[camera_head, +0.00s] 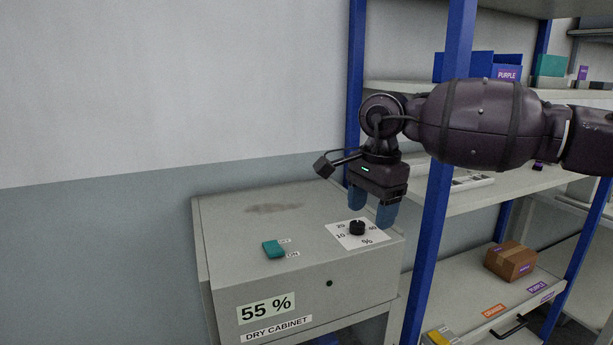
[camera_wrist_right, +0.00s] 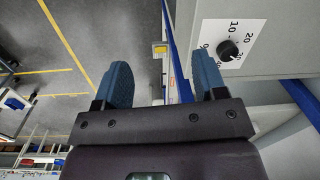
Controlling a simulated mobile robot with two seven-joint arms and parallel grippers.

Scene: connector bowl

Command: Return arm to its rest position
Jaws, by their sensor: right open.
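My right arm (camera_head: 480,122) reaches in from the right in the head view. My right gripper (camera_head: 371,212) points down near the right front edge of the dry cabinet (camera_head: 220,235), close to its black dial (camera_head: 357,228). Its blue fingers are apart with nothing between them, and they also show open in the wrist view (camera_wrist_right: 162,85). The dial sits on a white scale plate and shows beside the right-hand finger in the wrist view (camera_wrist_right: 228,50). My left gripper is not in view.
A blue-posted shelf rack (camera_head: 440,180) stands right of the cabinet, behind or beside my arm. A cardboard box (camera_head: 510,261) is on its lower shelf. A teal switch (camera_head: 273,249) is on the cabinet top. A grey wall (camera_head: 150,100) is behind; the space left of the cabinet is clear.

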